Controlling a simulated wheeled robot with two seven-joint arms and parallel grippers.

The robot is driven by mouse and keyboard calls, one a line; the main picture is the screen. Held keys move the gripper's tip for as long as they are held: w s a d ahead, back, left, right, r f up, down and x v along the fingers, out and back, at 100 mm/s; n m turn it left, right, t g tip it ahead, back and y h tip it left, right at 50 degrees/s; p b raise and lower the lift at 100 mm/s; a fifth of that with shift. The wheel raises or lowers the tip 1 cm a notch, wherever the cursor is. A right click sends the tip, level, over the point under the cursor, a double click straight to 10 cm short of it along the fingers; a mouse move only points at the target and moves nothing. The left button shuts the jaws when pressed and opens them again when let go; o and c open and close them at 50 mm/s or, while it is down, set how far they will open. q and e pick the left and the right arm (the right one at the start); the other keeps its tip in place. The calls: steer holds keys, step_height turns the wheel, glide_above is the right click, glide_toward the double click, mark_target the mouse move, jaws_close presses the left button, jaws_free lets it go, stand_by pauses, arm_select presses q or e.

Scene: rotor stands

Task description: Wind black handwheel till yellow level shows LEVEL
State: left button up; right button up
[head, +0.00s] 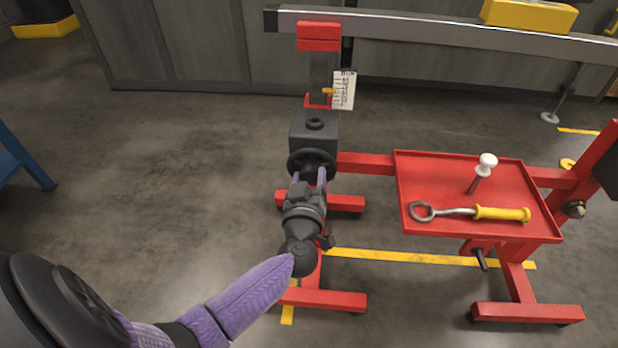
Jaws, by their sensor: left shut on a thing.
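The black handwheel (312,160) is on the front of a dark gearbox (314,128) on the red stand. My left gripper (310,181) is at the wheel's lower rim, with its purple fingers shut on it. The gripper hides part of the wheel's lower side. The yellow level (530,14) sits on the grey beam (420,28) at the top right. It is cut by the top edge, and its reading does not show. My right gripper is not in view.
A red tray (410,185) right of the stand holds a yellow-handled wrench (500,213) and a white-knobbed tool (487,162). A white scale card (343,90) hangs by the post. Red stand feet (335,300) spread over the floor.

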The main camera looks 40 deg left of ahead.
arm_select(q)
steer(key=shift+n, duration=0.3)
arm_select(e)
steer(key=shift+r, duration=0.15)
arm_select(q)
steer(key=shift+n+p, duration=0.4)
steer(key=shift+n, duration=0.2)
steer(key=n, duration=0.2)
steer(key=shift+n+p, duration=0.3)
steer(key=shift+p, duration=0.05)
steer(key=n, duration=0.4)
steer(key=shift+s+f+n, duration=0.1)
steer(key=shift+f+n, duration=0.05)
steer(key=shift+n, duration=0.15)
steer(key=n, duration=0.4)
steer(key=shift+f, duration=0.15)
steer(key=n, duration=0.3)
steer(key=n+b, duration=0.1)
steer(key=n, duration=0.3)
steer(key=shift+f, duration=0.1)
steer(key=shift+n, duration=0.7)
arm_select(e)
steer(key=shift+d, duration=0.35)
